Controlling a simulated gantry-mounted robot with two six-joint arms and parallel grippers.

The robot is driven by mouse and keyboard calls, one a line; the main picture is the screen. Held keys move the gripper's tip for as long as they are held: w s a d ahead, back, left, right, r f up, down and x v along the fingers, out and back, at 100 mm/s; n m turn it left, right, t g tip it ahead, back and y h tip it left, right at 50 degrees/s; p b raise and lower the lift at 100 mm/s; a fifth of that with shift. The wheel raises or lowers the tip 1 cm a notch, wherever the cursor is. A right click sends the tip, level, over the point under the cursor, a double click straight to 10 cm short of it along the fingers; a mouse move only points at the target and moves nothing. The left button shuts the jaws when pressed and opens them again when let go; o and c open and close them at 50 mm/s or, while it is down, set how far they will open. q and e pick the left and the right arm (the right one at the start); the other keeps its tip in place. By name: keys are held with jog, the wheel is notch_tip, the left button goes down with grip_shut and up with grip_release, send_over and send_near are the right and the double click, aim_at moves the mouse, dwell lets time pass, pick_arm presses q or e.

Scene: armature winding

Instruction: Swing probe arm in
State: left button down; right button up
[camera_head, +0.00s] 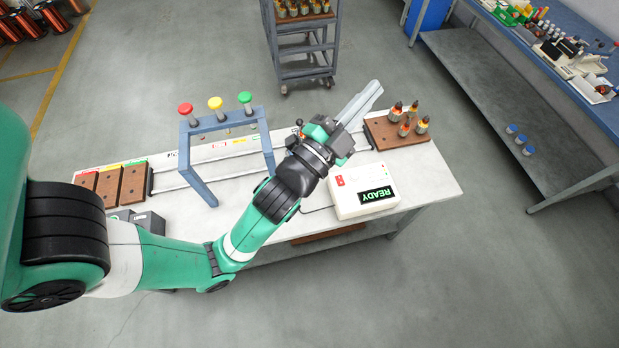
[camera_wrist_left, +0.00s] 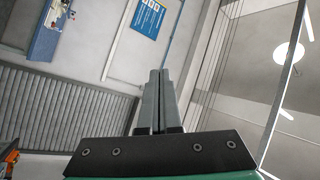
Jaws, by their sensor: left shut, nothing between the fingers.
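My left gripper (camera_head: 374,90) is shut and empty. It is raised over the far side of the workbench, left of the block of armatures, with its fingers pointing up and to the right. In the left wrist view its two fingers (camera_wrist_left: 158,78) lie side by side, with wall and ceiling behind them. The white tester box (camera_head: 362,192) with a lit green READY display stands on the bench below the gripper. I cannot make out a probe arm for certain; my arm and wrist hide part of the bench beside the box. My right gripper is not in view.
A blue frame (camera_head: 200,170) with red, yellow and green knobs straddles a rail on the bench (camera_head: 437,183). A brown block (camera_head: 380,137) holds several armatures. Brown trays (camera_head: 108,187) lie at the left end. A rack (camera_head: 302,50) stands behind.

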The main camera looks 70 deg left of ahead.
pick_arm(q)
jog(key=s+a+f+m+g+b, duration=0.1)
jog(key=s+f+b, duration=0.3)
jog(key=f, duration=0.9)
jog(key=s+a+f+m+g+b, duration=0.1)
jog(key=f+b, duration=0.5)
jog(key=f, duration=0.7)
jog(key=s+a+f+m+g+b, duration=0.1)
jog(key=s+f+g+b, duration=0.3)
jog(key=f, duration=0.9)
jog(key=s+a+b, duration=0.1)
jog(key=s, duration=0.2)
jog(key=shift+s+a+m+y, duration=0.3)
jog(key=shift+s+a+y, duration=0.1)
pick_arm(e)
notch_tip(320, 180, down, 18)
